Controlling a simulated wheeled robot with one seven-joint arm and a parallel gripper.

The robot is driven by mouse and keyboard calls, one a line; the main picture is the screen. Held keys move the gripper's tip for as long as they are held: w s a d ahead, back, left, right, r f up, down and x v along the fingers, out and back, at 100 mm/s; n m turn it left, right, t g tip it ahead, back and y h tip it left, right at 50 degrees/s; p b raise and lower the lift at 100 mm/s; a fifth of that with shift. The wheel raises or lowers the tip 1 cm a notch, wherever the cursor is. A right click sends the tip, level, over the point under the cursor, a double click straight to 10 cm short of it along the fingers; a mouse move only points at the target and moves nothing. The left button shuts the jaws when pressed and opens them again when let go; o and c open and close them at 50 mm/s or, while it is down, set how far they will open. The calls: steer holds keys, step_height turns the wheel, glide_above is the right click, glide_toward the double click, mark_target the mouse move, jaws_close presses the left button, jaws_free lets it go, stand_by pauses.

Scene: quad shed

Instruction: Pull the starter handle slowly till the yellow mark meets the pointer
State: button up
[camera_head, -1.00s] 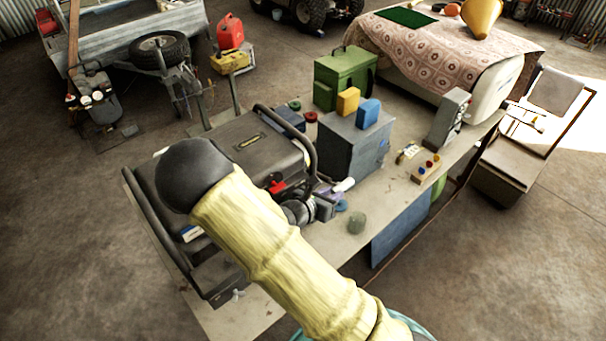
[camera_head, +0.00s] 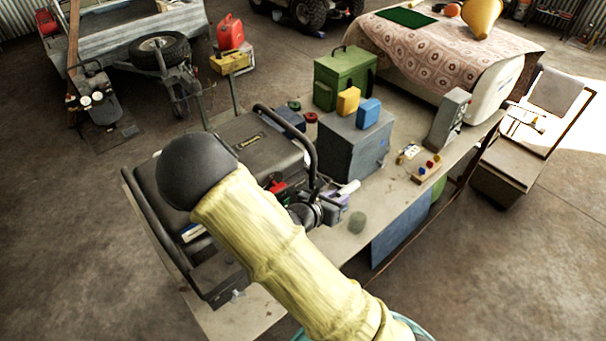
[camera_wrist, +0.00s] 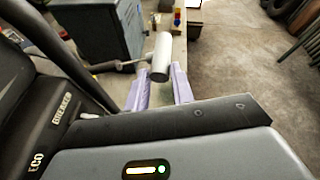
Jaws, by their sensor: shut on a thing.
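The generator (camera_head: 255,150), a dark machine with a tubular frame, stands on the bench, partly behind my arm. It also fills the left of the wrist view (camera_wrist: 45,120). A thin dark line runs left from the handle towards the generator. In the head view my gripper (camera_head: 334,208) is at the generator's right side, with the white handle end (camera_head: 349,187) sticking out. I cannot make out the yellow mark or the pointer.
A grey box (camera_head: 355,148) with a yellow and a blue block on top stands behind my gripper.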

steer(key=shift+s+d+r, duration=0.15)
steer(key=shift+s+d, duration=0.05)
steer(key=shift+s, duration=0.05)
stand_by(0.4)
steer(key=shift+w+a+f+p, duration=0.1)
steer(key=shift+w+a+f, duration=0.2)
steer(key=shift+w+a, duration=0.3)
steer(key=shift+w+a+f+p, duration=0.1)
steer(key=shift+w+a+f, duration=0.25)
steer(key=shift+w, duration=0.4)
steer(key=shift+w+a+f+p, duration=0.1)
steer(key=shift+w+a+f, duration=0.15)
steer(key=shift+w+a, duration=0.35)
steer(key=shift+w+d, duration=0.1)
steer(key=o, duration=1)
steer(key=shift+o, duration=0.2)
